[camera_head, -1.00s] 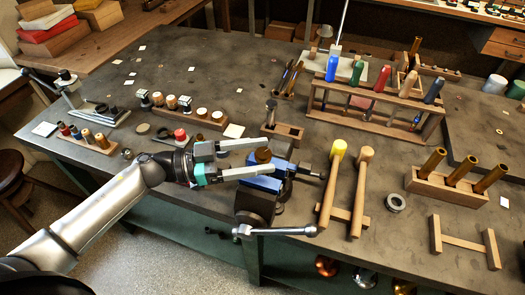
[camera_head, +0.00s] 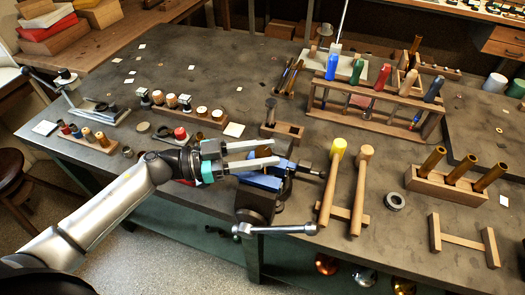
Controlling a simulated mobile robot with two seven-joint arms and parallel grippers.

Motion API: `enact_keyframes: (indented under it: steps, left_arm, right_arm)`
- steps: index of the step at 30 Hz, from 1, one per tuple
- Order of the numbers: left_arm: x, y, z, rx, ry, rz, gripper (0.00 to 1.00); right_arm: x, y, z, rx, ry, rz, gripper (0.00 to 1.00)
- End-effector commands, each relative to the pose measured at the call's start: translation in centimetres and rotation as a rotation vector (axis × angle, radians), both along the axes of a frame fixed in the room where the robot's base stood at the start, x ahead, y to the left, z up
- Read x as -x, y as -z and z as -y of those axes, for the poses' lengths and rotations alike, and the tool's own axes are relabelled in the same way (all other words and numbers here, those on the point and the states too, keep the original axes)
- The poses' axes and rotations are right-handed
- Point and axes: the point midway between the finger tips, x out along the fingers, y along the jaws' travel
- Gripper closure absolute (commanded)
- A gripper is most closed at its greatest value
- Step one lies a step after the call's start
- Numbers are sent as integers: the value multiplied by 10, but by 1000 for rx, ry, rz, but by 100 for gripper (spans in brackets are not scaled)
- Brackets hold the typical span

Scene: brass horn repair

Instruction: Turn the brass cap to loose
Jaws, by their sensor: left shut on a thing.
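The brass cap (camera_head: 264,152) sits at the blue vise (camera_head: 262,182) on the front edge of the bench. Only a small brownish part of it shows between the fingers. My left gripper (camera_head: 276,151) reaches in from the left above the vise. Its two grey fingers are shut on the cap, one on the far side and one on the near side. What the cap is seated on is hidden by the fingers and the vise. How far the cap is turned cannot be told. My right gripper is not in view.
Two mallets (camera_head: 338,180) lie on a wooden rest right of the vise. A screwdriver rack (camera_head: 372,118) stands behind, and a block with brass tubes (camera_head: 447,187) at the right. The vise handle (camera_head: 275,230) juts out in front.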

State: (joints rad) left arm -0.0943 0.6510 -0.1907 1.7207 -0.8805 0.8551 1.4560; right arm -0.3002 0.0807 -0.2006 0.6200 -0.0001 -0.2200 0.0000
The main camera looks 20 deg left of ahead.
Motion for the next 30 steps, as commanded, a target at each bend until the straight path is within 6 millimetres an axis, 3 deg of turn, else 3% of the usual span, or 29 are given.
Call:
enact_keyframes:
  steps: [3, 14, 30]
  left_arm:
    - [0, 0, 0, -1, 0, 0, 100]
    - [1, -1, 0, 0, -21, -1, 100]
    - [2, -4, 2, 4, -366, -9, 100]
  right_arm:
    - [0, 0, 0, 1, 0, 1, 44]
    - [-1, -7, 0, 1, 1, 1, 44]
    - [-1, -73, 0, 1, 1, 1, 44]
